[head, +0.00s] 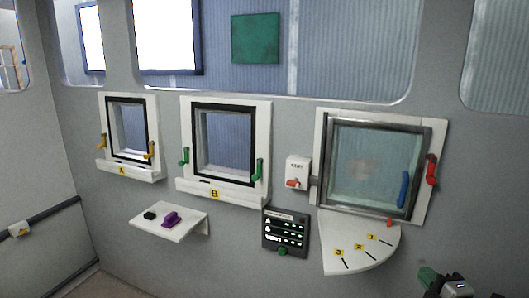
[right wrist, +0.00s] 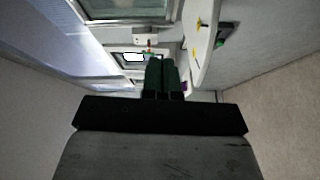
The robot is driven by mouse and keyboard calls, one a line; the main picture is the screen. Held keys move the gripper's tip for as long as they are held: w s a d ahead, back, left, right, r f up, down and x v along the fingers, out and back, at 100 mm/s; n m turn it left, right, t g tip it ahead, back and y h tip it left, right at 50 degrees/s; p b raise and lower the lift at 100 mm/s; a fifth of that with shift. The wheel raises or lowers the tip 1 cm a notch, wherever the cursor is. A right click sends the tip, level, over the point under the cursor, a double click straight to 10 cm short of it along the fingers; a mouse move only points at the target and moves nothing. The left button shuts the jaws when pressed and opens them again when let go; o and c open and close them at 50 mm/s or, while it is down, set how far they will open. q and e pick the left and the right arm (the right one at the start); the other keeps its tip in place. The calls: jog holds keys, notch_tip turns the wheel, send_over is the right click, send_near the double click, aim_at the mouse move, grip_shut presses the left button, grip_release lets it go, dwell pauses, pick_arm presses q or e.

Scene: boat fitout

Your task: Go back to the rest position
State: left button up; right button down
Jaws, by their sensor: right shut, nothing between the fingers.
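My right gripper (head: 428,275) is at the bottom right corner of the head view, in front of the wall and right of the quarter-round shelf. Its dark green fingers (right wrist: 161,76) lie side by side in the right wrist view, shut with nothing between them. It touches nothing that I can see. My left gripper is not in view.
The wall holds window A (head: 129,130), window B (head: 224,145) and a larger hatch (head: 370,168) with red and blue handles. A quarter-round shelf (head: 375,250) numbered 1 to 3 juts out below the hatch. A small shelf (head: 185,232) holds purple and black items.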

jog(key=s+a+f+m+g+h, duration=0.3)
jog(key=s+a+f+m+g, duration=0.3)
jog(key=s+f+m, duration=0.5)
jog(key=s+a+f+m+g+y, duration=0.1)
jog(key=s+a+f+m+g, duration=0.3)
jog(key=s, duration=0.5)
jog(key=s+a+f+m+g, duration=0.2)
jog(key=s+a+g, duration=0.3)
jog(key=s, duration=0.5)
jog(key=s+f+x, duration=0.1)
jog(key=s+x, duration=0.1)
jog(key=x, duration=1)
jog(key=s+x, duration=0.3)
jog(key=x, duration=0.9)
jog(key=s+d+f+n+g, duration=0.1)
jog(key=s+d+f, duration=0.2)
jog(key=s+f, duration=1.3)
jog(key=shift+s+f, duration=0.25)
jog(key=shift+f, duration=0.3)
